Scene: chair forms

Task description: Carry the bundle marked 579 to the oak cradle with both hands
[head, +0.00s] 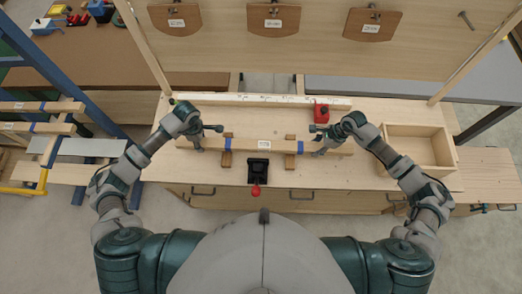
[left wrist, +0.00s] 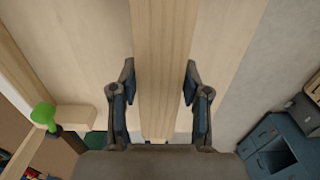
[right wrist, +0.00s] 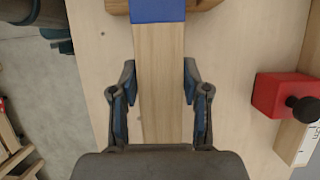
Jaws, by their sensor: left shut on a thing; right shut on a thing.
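A long pale wooden bundle (head: 245,145) with blue bands and a small white label lies across the workbench; the label is too small to read. It spans two brown wooden supports, a left one (head: 227,158) and a right one (head: 290,160), which look like the oak cradle. I cannot tell whether it rests on them or hangs just above. My left gripper (head: 199,142) is shut on the bundle's left end, its fingers on both sides in the left wrist view (left wrist: 160,90). My right gripper (head: 321,146) is shut on it right of the right blue band (right wrist: 158,10).
A black fixture with a red knob (head: 257,172) stands in front of the bundle. A red block (head: 321,114) sits behind, by a white marked strip (head: 260,100). An open wooden tray (head: 446,152) is at right. More banded bundles (head: 40,107) lie on a rack at left.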

